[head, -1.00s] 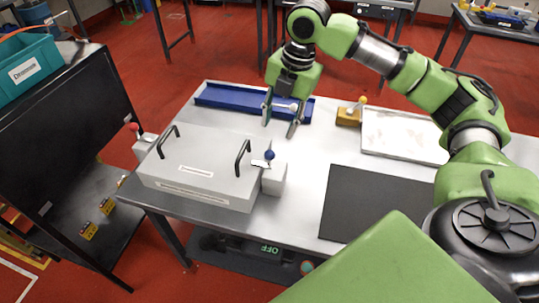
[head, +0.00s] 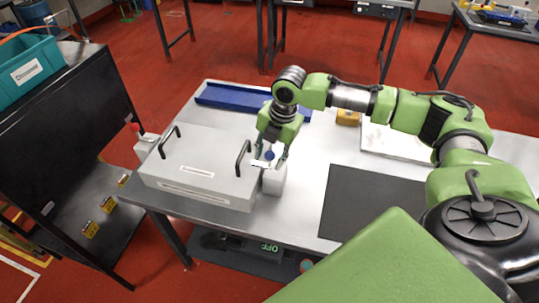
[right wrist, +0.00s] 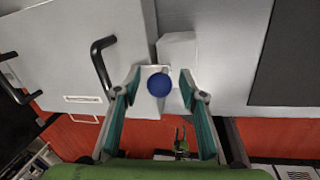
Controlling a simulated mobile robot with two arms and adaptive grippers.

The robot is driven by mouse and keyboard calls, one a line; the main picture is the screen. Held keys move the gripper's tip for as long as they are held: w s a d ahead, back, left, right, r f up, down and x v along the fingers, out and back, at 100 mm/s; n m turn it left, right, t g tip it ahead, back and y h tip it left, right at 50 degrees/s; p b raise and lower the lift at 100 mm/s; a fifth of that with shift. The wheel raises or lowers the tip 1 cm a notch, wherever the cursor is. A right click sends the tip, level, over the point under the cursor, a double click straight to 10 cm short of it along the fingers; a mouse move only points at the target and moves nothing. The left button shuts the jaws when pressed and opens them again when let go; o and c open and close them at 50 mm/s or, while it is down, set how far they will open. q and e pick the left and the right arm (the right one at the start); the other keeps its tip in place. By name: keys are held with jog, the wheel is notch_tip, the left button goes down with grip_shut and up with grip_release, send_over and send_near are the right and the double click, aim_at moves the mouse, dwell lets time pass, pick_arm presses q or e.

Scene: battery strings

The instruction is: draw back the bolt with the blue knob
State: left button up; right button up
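The blue knob (head: 269,155) sits on the bolt at the right side of the grey lidded box (head: 205,163). In the right wrist view the blue knob (right wrist: 158,85) lies between the fingertips. My right gripper (head: 270,160) is open around it, with a finger on each side and gaps showing in the right wrist view (right wrist: 160,82). A light bolt plate (right wrist: 150,105) shows under the knob, beside a pale block (right wrist: 178,48). My left gripper is not in view.
A red-knobbed bolt (head: 135,128) is at the box's left side. Two black handles (head: 243,158) stand on the lid, one close to my right gripper. A blue tray (head: 225,97), a metal tray (head: 385,138) and a dark mat (head: 365,200) lie on the table.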

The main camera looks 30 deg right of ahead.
grip_shut()
jog(key=shift+s+d+r+p, duration=0.1)
jog(key=shift+s+d+p, duration=1.1)
jog(key=shift+s, duration=0.3)
jog(key=shift+s+d, duration=0.15)
jog(key=shift+d, duration=0.05)
grip_release()
